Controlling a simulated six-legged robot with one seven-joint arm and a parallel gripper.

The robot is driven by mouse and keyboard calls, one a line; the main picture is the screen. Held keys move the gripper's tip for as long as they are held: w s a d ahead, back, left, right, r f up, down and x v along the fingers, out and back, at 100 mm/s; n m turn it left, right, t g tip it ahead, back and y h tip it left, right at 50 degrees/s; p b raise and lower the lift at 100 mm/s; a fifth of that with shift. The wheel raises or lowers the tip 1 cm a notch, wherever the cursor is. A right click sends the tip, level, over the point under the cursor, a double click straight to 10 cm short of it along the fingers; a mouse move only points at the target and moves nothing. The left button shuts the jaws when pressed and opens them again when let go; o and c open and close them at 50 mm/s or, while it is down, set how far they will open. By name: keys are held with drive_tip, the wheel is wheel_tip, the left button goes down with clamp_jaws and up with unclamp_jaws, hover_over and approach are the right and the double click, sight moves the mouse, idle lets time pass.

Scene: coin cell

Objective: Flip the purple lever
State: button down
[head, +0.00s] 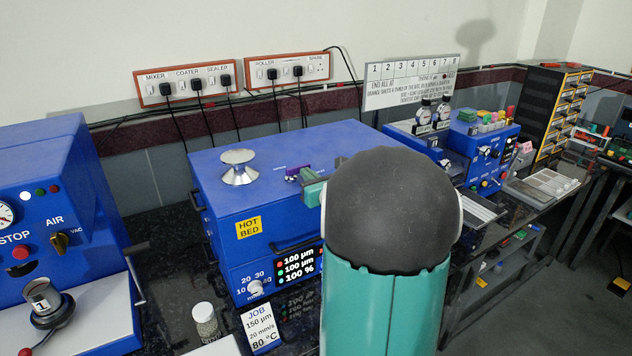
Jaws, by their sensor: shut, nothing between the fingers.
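The purple lever (293,171) sits on top of the blue hot bed machine (230,190), near the middle of its lid. Only a small part of the lever shows. My gripper (311,188) is next to the lever, at its right and slightly nearer to me. My teal and dark arm link covers most of the gripper and the right part of the machine. The fingertips are mostly hidden, and I cannot tell whether they touch the lever. The gripper is shut with nothing in it.
A silver knob (238,166) stands on the lid to the left. A blue machine with a gauge (45,215) stands at the left. A job card (261,327) and a small jar (204,318) stand in front. Several devices line the bench at the right.

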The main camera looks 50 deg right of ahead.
idle(0.4)
drive_tip(key=shift+w+d+n+t+y, duration=0.3)
drive_tip(key=shift+d+n+y, duration=0.15)
drive_tip(key=shift+n+y, duration=0.4)
drive_tip(key=shift+w+d, duration=0.35)
drive_tip(key=shift+d, duration=0.05)
drive_tip(key=shift+s, duration=0.1)
